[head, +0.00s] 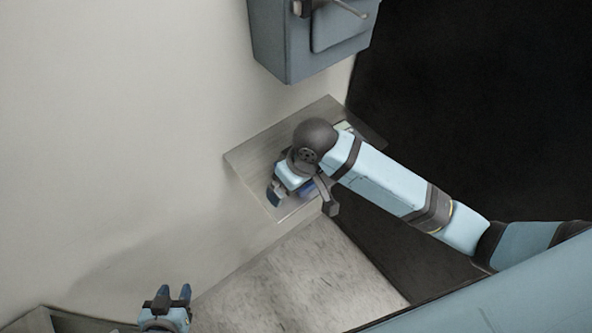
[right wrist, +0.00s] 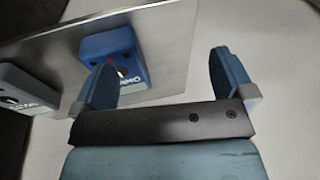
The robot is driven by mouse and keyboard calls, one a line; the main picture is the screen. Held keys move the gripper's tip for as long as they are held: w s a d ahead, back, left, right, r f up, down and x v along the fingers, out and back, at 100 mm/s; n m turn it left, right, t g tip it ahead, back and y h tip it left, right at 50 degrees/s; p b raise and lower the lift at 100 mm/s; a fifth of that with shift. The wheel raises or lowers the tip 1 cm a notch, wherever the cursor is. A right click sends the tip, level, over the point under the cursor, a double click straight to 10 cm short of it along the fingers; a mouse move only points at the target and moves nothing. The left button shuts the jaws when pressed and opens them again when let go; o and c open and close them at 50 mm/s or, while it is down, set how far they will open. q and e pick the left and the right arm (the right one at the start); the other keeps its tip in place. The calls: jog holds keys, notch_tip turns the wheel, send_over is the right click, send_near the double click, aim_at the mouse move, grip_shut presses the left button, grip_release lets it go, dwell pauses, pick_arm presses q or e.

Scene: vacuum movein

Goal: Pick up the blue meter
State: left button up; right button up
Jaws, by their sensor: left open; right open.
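The blue meter (right wrist: 110,48) lies on a metal shelf in the right wrist view, with a dark dial and white lettering. A finger of my right gripper (right wrist: 166,78) overlaps its lower part and hides some of it. The right gripper is open, with nothing between its fingers. In the head view this gripper (head: 302,198) is over the shelf, and a bit of the blue meter (head: 306,188) shows beneath it. My left gripper (head: 174,292) is open and empty at the bottom left of the head view, away from the shelf.
The metal shelf (head: 254,160) is against a pale wall (head: 110,120). A second, greyer meter (right wrist: 22,92) lies left of the blue one. A blue-grey box (head: 285,55) hangs above the shelf. A mottled grey surface (head: 300,275) is below it.

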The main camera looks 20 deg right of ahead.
jog(key=w, duration=0.1)
jog(key=w+d+r+h, duration=0.1)
jog(key=w+d+r+g+h, duration=0.1)
jog(key=w, duration=0.1)
jog(key=shift+d, duration=0.2)
jog(key=shift+w+d+r+h, duration=0.15)
jog(key=shift+w+d+h, duration=0.15)
jog(key=shift+w+d, duration=0.1)
notch_tip(320, 180, down, 2)
jog(key=shift+p, duration=0.3)
jog(key=f, duration=0.2)
jog(key=f+p, duration=0.1)
jog(key=f, duration=0.1)
jog(key=shift+w+d, duration=0.1)
jog(key=shift+w, duration=0.2)
jog(key=shift+f, duration=0.6)
jog(key=shift+c, duration=1.3)
jog(key=c, duration=0.7)
jog(key=shift+c, duration=0.9)
